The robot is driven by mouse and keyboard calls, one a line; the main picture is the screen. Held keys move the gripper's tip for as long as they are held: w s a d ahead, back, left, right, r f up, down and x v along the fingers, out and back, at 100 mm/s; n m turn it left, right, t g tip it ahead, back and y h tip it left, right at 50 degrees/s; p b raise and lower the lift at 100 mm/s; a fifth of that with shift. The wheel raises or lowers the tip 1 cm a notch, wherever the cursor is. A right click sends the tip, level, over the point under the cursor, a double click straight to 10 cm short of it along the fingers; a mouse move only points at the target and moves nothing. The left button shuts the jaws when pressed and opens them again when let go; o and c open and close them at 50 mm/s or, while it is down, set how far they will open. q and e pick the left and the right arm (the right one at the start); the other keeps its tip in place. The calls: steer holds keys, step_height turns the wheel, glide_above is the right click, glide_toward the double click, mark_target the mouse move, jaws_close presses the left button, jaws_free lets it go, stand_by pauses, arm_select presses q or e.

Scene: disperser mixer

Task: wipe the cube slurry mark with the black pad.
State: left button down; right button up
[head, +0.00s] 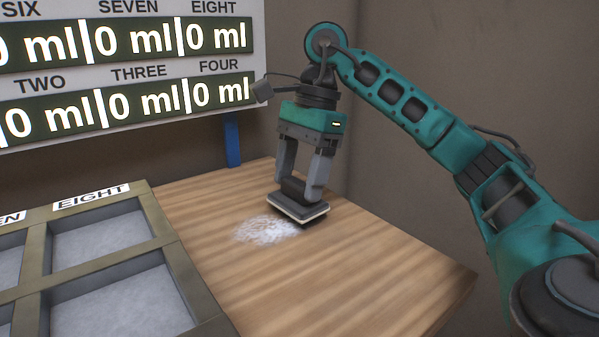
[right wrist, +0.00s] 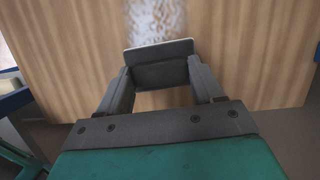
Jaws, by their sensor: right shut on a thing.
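The black pad (head: 299,207) has a pale edge along its underside and is held by my right gripper (head: 304,185), whose fingers are shut on its dark handle. The white slurry mark (head: 266,230) is a speckled patch on the wooden table. In the head view the pad is at the mark's right edge; I cannot tell whether it touches the wood. In the right wrist view the pad (right wrist: 160,65) sits between the fingertips, with the mark (right wrist: 155,17) just beyond it. My left gripper is not in view.
A tray with grey-floored compartments and olive walls (head: 163,232) stands at the left, one labelled EIGHT. A display board (head: 120,72) of "0 ml" readings is behind it, with a blue post (head: 232,140). The wooden table (head: 370,260) is clear to the front right.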

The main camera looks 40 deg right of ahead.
steer(key=shift+f, duration=0.75)
